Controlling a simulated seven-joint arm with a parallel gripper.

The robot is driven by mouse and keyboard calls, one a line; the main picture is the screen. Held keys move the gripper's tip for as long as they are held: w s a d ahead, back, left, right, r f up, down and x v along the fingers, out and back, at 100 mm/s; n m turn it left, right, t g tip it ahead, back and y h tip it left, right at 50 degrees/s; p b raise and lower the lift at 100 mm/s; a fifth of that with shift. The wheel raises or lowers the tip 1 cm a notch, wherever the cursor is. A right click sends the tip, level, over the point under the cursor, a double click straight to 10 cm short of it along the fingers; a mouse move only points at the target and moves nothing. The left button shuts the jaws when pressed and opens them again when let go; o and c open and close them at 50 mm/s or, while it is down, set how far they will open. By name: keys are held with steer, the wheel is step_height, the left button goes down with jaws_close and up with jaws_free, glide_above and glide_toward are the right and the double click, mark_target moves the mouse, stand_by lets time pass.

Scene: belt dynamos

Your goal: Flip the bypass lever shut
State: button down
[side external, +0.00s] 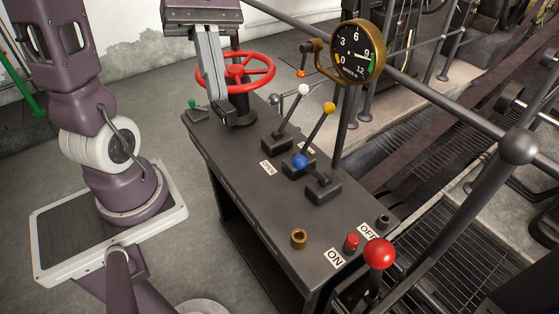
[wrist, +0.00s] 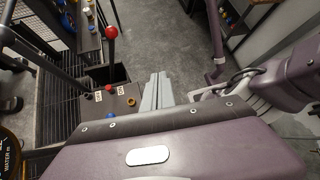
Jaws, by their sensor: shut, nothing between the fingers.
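Several levers stand on the dark console. The white-knobbed lever (side external: 304,90) and yellow-knobbed lever (side external: 329,108) stand tilted up. The blue-knobbed lever (side external: 300,160) lies low, its knob toward the left. An OPEN label (side external: 267,168) lies beside the white lever's base; another label (side external: 306,148) is mostly hidden behind the yellow lever. I see no label naming the bypass lever. My gripper (side external: 223,121) is shut and empty, fingers pointing down at the console's far left end, left of these levers. Its closed fingers also show in the wrist view (wrist: 157,90).
A red handwheel (side external: 236,72) stands close behind my gripper, and a small green-knobbed lever (side external: 192,103) to its left. A gauge (side external: 357,52) and railings rise behind. A red-knobbed lever (side external: 379,253) and a red button (side external: 352,241) are at the near end.

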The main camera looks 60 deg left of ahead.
steer(key=w+a+r+n+t+h, duration=0.1)
steer(key=w+a+n+t+h, duration=0.3)
steer(key=a+n, duration=0.35)
steer(key=w+a+r+n+t+h, duration=0.1)
steer(key=w+a+n+t+h, duration=0.25)
steer(key=a+n+h, duration=0.35)
step_height(320, 180, down, 31)
steer(key=s+d+y, duration=0.1)
steer(key=shift+d+n+t, duration=0.35)
steer(key=w+r+x, duration=0.1)
steer(key=w+x, duration=0.1)
steer(key=x, duration=1.1)
steer(key=shift+a+r, duration=0.2)
steer(key=shift+a, duration=0.25)
steer(key=shift+w+r, duration=0.1)
steer(key=shift+w, duration=0.1)
